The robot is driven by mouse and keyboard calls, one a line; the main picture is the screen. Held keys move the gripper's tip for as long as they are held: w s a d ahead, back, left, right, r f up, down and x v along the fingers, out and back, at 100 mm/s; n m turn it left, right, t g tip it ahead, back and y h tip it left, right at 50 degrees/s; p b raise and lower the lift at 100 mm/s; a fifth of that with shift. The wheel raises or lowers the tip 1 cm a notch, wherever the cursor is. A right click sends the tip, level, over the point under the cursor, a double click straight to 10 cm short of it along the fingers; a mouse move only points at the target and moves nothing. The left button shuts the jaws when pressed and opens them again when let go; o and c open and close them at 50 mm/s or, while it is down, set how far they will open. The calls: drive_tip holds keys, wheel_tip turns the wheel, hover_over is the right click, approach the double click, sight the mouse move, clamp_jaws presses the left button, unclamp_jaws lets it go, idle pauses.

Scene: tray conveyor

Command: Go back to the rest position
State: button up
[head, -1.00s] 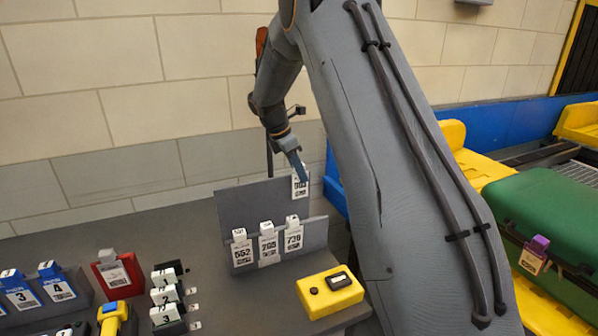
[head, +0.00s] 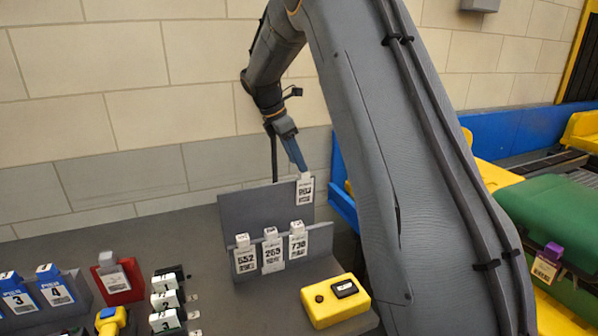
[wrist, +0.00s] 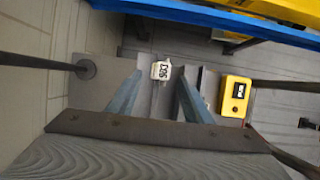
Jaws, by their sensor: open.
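My gripper (head: 295,155) is open, above the grey rack (head: 236,212) on the dark table. A white tag (head: 305,193) with a printed number stands at the right end of the rack's tall back panel, just below my fingertips in the head view. In the wrist view, my gripper (wrist: 153,88) has its two blue fingers spread wide, with the white tag (wrist: 161,71) between and beyond them. Whether a finger touches the tag is not clear.
Several white tags (head: 271,252) stand in the rack's front row. A yellow box (head: 325,312) sits to the right. A green case (head: 555,215) lies on the right, by the conveyor. The wall is behind the rack.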

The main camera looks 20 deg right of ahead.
drive_tip(key=shift+a+r, duration=0.15)
drive_tip(key=shift+r, duration=0.2)
drive_tip(key=s+a+f+m+y, duration=0.1)
drive_tip(key=s+a+f+m, duration=0.2)
drive_tip(key=s+m, duration=0.3)
drive_tip(key=s+a+f+m+t+y, duration=0.1)
drive_tip(key=s+a+f+m, duration=0.3)
drive_tip(key=s, duration=1.1)
drive_tip(key=s+a+f+m+y, duration=0.2)
drive_tip(key=s+a+f+m, duration=0.2)
drive_tip(key=s+m, duration=0.4)
drive_tip(key=shift+s+f+y, duration=0.3)
drive_tip(key=shift+s+f, duration=0.25)
drive_tip(key=shift+s, duration=1.25)
drive_tip(key=shift+a, duration=0.1)
